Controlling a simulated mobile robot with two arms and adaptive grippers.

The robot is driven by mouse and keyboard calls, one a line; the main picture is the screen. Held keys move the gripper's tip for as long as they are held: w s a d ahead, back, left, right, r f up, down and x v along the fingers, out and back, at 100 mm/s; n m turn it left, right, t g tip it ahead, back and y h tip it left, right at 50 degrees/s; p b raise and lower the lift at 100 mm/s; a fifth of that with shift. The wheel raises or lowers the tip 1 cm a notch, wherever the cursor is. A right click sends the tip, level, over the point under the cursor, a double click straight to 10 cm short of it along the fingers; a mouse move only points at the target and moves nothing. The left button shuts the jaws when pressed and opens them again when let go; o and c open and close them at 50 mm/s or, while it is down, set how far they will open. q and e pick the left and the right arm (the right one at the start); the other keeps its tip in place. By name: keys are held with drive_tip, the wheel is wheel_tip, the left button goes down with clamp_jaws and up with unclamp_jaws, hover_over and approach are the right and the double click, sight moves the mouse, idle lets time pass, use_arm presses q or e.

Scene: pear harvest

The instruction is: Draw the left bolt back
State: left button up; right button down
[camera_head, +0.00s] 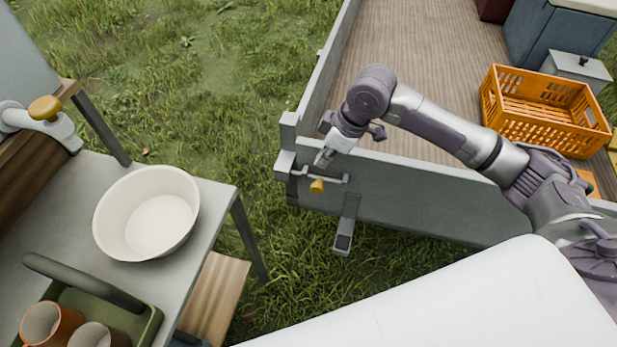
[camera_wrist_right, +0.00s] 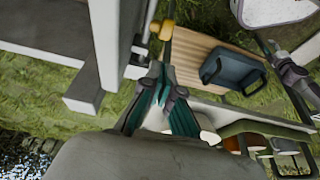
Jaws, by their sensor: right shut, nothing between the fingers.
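The left bolt (camera_head: 335,179) is a thin metal rod with a yellow knob (camera_head: 317,187), mounted at the left end of the grey tailgate (camera_head: 410,200), beside the corner post (camera_head: 287,150). The knob hangs below the rod. My right gripper (camera_head: 322,160) is just above the bolt, shut and empty, pointing down. In the right wrist view its fingertips (camera_wrist_right: 158,70) are together, a little apart from two yellow knobs (camera_wrist_right: 167,30). I cannot tell exactly how far the fingers are from the bolt's knob.
An orange crate (camera_head: 540,115) stands on the wooden trailer bed (camera_head: 430,60). At the left, a grey table (camera_head: 215,200) holds a white bowl (camera_head: 147,212) and a green caddy (camera_head: 140,325) with cups. Grass lies between table and trailer.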

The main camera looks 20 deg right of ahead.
sight(323, 187)
drive_tip(key=x, duration=1)
drive_tip(key=shift+p, duration=0.35)
drive_tip(key=s+d+p, duration=0.1)
drive_tip(key=d, duration=0.1)
drive_tip(key=s+d+p, duration=0.1)
drive_tip(key=shift+s+d+r, duration=0.1)
drive_tip(key=shift+s+d, duration=0.1)
drive_tip(key=shift+d, duration=0.15)
drive_tip(key=shift+s+d, duration=0.1)
